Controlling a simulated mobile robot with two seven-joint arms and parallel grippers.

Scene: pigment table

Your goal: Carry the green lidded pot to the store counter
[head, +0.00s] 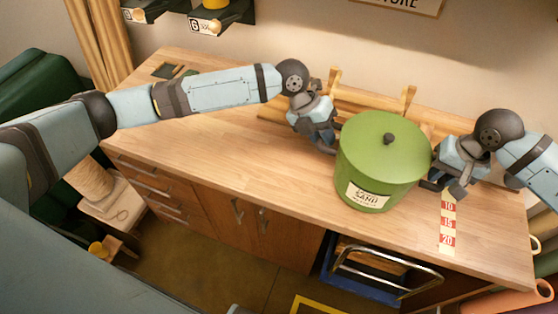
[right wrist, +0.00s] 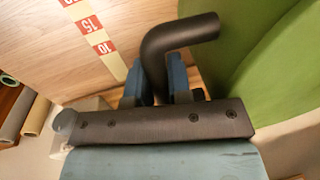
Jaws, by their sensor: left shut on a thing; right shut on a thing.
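The green lidded pot (head: 383,165) is upright over the right part of the wooden counter (head: 220,135). Its lid with a dark knob is on, and a paper label is on its front. My left gripper (head: 333,138) is at the pot's left side, shut on it, its fingertips partly hidden. My right gripper (head: 434,178) is at the pot's right side. In the right wrist view my right gripper (right wrist: 167,85) is shut on a dark bent handle beside the green pot wall (right wrist: 265,60). I cannot tell whether the pot's base touches the counter.
A red and white number strip (head: 447,222) lies on the counter right of the pot. A wooden rack (head: 333,80) stands behind the pot. A blue crate-like cart (head: 345,270) with a metal handle is below the front edge.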

